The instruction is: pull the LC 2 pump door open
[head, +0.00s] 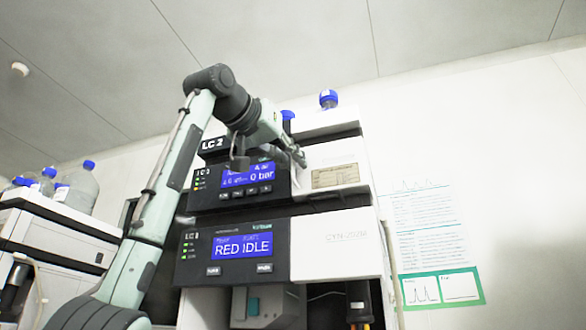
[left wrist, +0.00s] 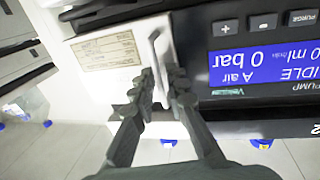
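The LC 2 pump (head: 237,180) is a dark-fronted module with a blue display, under the "LC 2" label (head: 213,143). Its white pump door (head: 340,160) with a beige label plate is at the right of the display. The door looks flush with the front. In the left wrist view, the door (left wrist: 80,28) appears upside down with a pale upright handle (left wrist: 156,48). My left gripper (head: 300,158) is at the door's display-side edge. In the left wrist view, its fingers (left wrist: 160,76) are close together, one on each side of the handle. My right gripper is not in view.
A similar module (head: 232,245) reading "RED IDLE" with a white door (head: 338,245) sits directly below. Blue-capped bottles stand on top (head: 328,98) and on the left bench (head: 82,185). A poster (head: 437,245) hangs on the wall at right. Room in front of the door looks clear.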

